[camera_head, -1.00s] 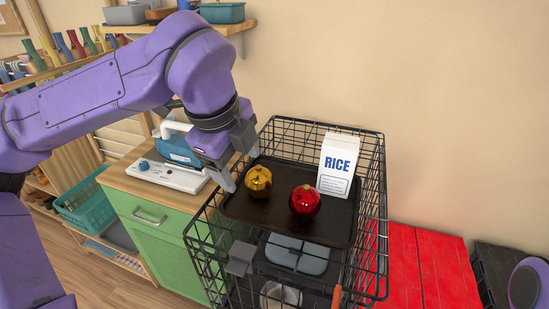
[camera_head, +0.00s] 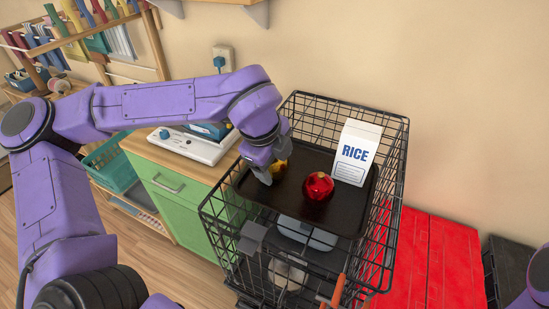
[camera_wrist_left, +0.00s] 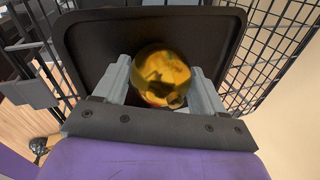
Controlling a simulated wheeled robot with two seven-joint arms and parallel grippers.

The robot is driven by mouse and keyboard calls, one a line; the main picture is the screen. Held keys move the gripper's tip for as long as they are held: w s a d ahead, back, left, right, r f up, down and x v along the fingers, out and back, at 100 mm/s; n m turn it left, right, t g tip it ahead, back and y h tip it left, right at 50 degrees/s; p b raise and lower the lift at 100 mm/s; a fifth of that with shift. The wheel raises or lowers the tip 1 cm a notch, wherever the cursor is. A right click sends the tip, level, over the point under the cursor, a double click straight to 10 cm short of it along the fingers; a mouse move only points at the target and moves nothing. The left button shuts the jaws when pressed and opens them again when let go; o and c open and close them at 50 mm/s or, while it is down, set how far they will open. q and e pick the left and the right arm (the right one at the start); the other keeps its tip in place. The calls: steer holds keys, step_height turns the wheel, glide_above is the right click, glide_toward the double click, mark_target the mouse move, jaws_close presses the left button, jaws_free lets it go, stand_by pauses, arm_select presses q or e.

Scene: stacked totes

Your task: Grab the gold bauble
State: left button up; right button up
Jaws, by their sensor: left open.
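The gold bauble (camera_head: 281,168) sits on the dark tray (camera_head: 338,216) in the top of the black wire basket, partly hidden behind my left gripper (camera_head: 272,170) in the head view. In the left wrist view the shiny gold bauble (camera_wrist_left: 162,76) lies between the two grey fingers of my left gripper (camera_wrist_left: 160,70). The fingers are open, one on each side of it. I cannot tell whether either finger touches it. My right gripper is out of view.
A red bauble (camera_head: 318,187) stands close by on the same tray, right of the gold one. A white rice carton (camera_head: 356,153) stands behind it. The wire basket's rim (camera_head: 397,121) surrounds the tray. A green cabinet (camera_head: 177,198) is at left.

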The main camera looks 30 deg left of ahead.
arm_select(q)
steer(key=c, duration=0.7)
steer(key=shift+o, duration=0.2)
